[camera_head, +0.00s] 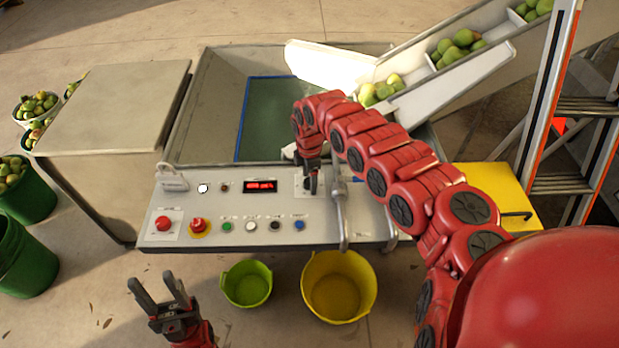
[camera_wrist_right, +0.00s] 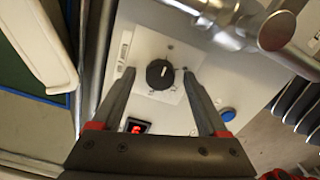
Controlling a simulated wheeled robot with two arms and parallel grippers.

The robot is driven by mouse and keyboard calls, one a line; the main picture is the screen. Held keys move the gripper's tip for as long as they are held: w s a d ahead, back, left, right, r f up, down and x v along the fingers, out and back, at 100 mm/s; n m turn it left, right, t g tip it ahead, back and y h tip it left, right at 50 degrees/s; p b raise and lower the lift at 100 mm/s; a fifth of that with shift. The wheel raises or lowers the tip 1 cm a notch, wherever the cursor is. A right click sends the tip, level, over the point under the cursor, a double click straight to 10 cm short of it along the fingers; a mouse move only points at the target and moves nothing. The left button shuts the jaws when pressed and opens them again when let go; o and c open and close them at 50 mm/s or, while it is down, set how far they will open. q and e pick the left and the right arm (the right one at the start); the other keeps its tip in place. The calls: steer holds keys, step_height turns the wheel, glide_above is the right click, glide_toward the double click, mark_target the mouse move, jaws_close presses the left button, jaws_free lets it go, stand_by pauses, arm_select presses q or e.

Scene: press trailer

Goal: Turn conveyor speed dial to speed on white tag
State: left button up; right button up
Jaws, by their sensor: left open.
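The black round speed dial (camera_wrist_right: 159,74) shows in the right wrist view, with a white pointer mark, on a pale square plate with small tick marks. My right gripper (camera_wrist_right: 158,76) is open, with one finger on each side of the dial; I cannot tell whether they touch it. In the head view my right gripper (camera_head: 309,187) hides most of the dial. A red lit display (camera_head: 260,186) sits left of it; its digits are too small to read surely. No readable white tag shows. My left gripper (camera_head: 154,283) is open and empty, in front of the panel.
The control panel (camera_head: 240,207) carries a red button (camera_head: 163,223), an emergency stop (camera_head: 198,226) and several small buttons. A bent metal handle (camera_head: 342,215) stands right of the dial. Green (camera_head: 247,284) and yellow (camera_head: 339,287) buckets stand below. A ladder (camera_head: 560,110) is at right.

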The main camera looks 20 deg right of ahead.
step_height(320, 180, up, 17)
steer(key=b, duration=0.2)
steer(key=shift+r+b, duration=0.2)
steer(key=shift+b, duration=0.2)
stand_by(0.3)
